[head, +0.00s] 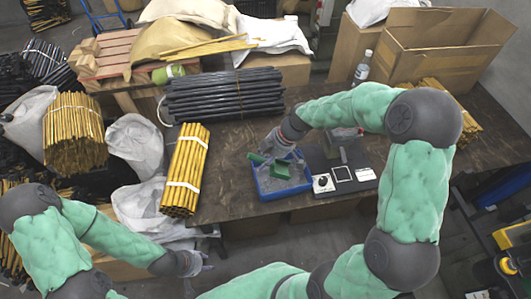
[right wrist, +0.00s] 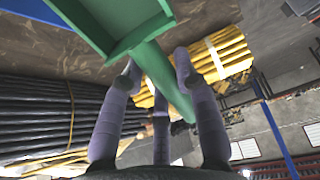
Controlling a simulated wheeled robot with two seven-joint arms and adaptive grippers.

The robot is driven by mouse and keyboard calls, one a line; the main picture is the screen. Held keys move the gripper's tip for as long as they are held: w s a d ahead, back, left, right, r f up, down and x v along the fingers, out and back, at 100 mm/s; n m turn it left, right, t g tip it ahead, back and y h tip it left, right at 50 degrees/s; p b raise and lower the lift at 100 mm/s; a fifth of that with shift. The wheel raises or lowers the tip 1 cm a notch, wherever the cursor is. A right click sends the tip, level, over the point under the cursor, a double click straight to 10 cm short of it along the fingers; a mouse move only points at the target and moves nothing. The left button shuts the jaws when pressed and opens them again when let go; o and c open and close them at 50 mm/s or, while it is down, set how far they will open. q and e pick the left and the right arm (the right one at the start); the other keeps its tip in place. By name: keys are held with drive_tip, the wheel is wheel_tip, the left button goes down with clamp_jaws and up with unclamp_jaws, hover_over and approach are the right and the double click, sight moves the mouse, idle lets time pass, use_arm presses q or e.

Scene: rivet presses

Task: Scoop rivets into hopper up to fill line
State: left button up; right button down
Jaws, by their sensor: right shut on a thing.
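My right gripper (head: 285,146) is over the blue bin (head: 263,194) on the dark table in the head view. It is shut on the handle of a green scoop (head: 272,166), whose head is at or just above the bin's grey contents. In the right wrist view the fingers (right wrist: 157,75) close around the green handle, and the scoop head (right wrist: 120,20) shows at the top. My left gripper (head: 196,264) hangs empty off the table's front edge.
A dark base plate (head: 345,187) with small white-framed items lies right of the bin. Black rods (head: 225,92) and a yellow bundle (head: 186,168) lie to the left. A cardboard box (head: 440,50) and a bottle (head: 362,67) stand at the back right.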

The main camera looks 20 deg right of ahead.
drive_tip(key=shift+w+d+f+n+g+y+b, duration=0.3)
drive_tip(key=shift+f+n+b, duration=0.4)
drive_tip(key=shift+f, duration=0.65)
drive_tip(key=shift+w+d+f+n+g+y+b, duration=0.1)
drive_tip(key=shift+d+f+n+y+b, duration=0.3)
drive_tip(key=shift+f+b, duration=0.75)
drive_tip(key=shift+w+d+f+n+g+y+b, duration=0.2)
drive_tip(key=shift+d+f+n+y+b, duration=0.25)
drive_tip(key=shift+f, duration=1.1)
drive_tip(key=h+p, duration=0.1)
drive_tip(key=f+h+p, duration=0.1)
drive_tip(key=h+p, duration=0.1)
drive_tip(key=shift+a+f, duration=0.1)
drive_tip(key=shift+a, duration=0.3)
drive_tip(key=r+p, duration=0.1)
drive_tip(key=h+p, duration=0.1)
drive_tip(key=p, duration=0.1)
drive_tip(key=shift+a+r+g, duration=0.25)
drive_tip(key=shift+r+g, duration=0.05)
drive_tip(key=shift+r, duration=0.1)
drive_tip(key=shift+w+a+r+h+p, duration=0.1)
drive_tip(key=shift+a+r+h+p, duration=0.2)
drive_tip(key=shift+r+h+p, duration=0.45)
drive_tip(key=shift+w+a+r+h+p, duration=0.1)
drive_tip(key=shift+a+r+h+p, duration=0.25)
drive_tip(key=shift+r+p, duration=0.6)
drive_tip(key=shift+r, duration=0.2)
